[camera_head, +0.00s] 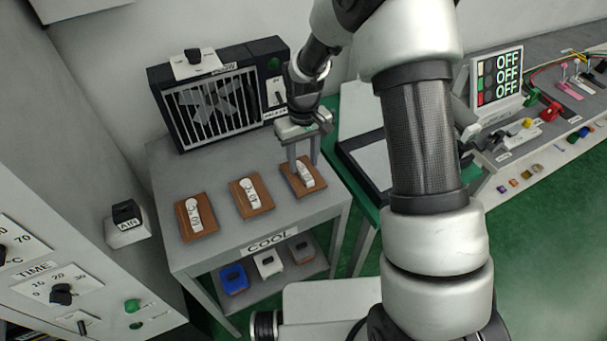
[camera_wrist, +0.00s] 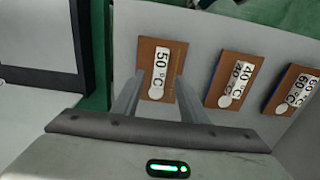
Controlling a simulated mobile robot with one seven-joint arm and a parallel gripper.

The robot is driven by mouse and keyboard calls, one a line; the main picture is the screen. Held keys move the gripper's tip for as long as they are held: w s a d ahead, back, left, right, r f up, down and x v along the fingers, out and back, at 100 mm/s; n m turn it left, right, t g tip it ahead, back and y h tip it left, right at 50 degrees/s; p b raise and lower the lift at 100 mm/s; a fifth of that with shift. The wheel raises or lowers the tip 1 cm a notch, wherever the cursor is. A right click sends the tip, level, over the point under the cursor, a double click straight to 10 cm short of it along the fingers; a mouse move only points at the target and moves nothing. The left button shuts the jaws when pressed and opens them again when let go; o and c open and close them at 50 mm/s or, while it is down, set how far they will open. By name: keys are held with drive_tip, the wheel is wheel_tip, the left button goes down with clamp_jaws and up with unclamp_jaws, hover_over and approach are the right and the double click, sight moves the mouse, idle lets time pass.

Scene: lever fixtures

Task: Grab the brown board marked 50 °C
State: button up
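The brown board marked 50 °C (camera_wrist: 148,50) is in the upper middle of the wrist view, with its white labelled piece along its centre. In the head view the board under my gripper (camera_head: 291,187) is the rightmost of three on the grey table. My gripper (camera_head: 303,162) points down over this board. Its two fingers (camera_wrist: 159,80) are apart, one on each side of the board's white piece in the wrist view. I cannot tell whether they touch it. Nothing is visibly held.
Two similar boards lie to the left in the head view, a middle one (camera_head: 261,205) and a left one (camera_head: 184,226). A caged fan (camera_head: 210,103) stands behind them. Several small blocks sit on the lower shelf marked COOL (camera_head: 269,243). A dark-edged tray (camera_head: 366,183) is to the right.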

sight(303, 174)
drive_tip(key=shift+w+f, duration=0.1)
drive_tip(key=shift+f, duration=1.35)
clamp_jaws()
